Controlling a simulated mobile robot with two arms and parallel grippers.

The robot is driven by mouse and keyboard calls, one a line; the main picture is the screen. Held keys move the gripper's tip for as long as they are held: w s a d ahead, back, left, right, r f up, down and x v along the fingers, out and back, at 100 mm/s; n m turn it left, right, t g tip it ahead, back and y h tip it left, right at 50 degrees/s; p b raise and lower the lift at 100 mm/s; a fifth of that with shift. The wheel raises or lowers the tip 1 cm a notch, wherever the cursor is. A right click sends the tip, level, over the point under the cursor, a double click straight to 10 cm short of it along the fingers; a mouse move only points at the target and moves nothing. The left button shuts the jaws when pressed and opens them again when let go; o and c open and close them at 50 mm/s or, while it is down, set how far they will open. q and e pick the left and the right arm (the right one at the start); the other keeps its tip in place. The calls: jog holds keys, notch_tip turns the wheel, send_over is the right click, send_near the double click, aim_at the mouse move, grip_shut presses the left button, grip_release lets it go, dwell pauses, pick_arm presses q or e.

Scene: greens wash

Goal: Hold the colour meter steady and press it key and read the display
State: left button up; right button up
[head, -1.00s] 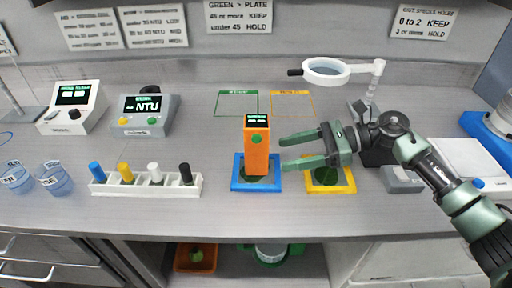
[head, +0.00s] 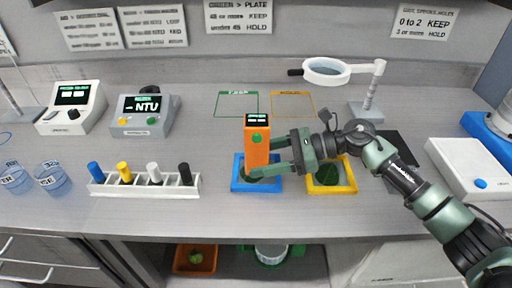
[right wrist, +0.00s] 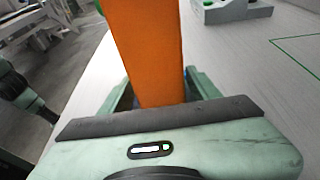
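The colour meter (head: 257,135) is an upright orange block with a small lit display and a green key on its upper front. It stands at the blue-framed tray (head: 236,187); the display text is too small to read. My right gripper (head: 267,160) reaches in from the right, its green fingers on either side of the meter's lower part. The fingers look spread; firm contact is not visible. In the right wrist view the orange body (right wrist: 150,50) stands between the fingers, its display out of frame.
A yellow-framed tray (head: 350,188) lies just right, under my right gripper. A white rack (head: 140,189) with coloured-capped vials, two instruments with displays (head: 143,115) and blue cups (head: 52,178) are at left. A magnifier (head: 327,72) stands behind. The front counter strip is clear.

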jog(key=c, duration=0.6)
pick_arm(q)
grip_shut()
pick_arm(e)
jog(key=shift+o, duration=0.2)
dwell(0.9)
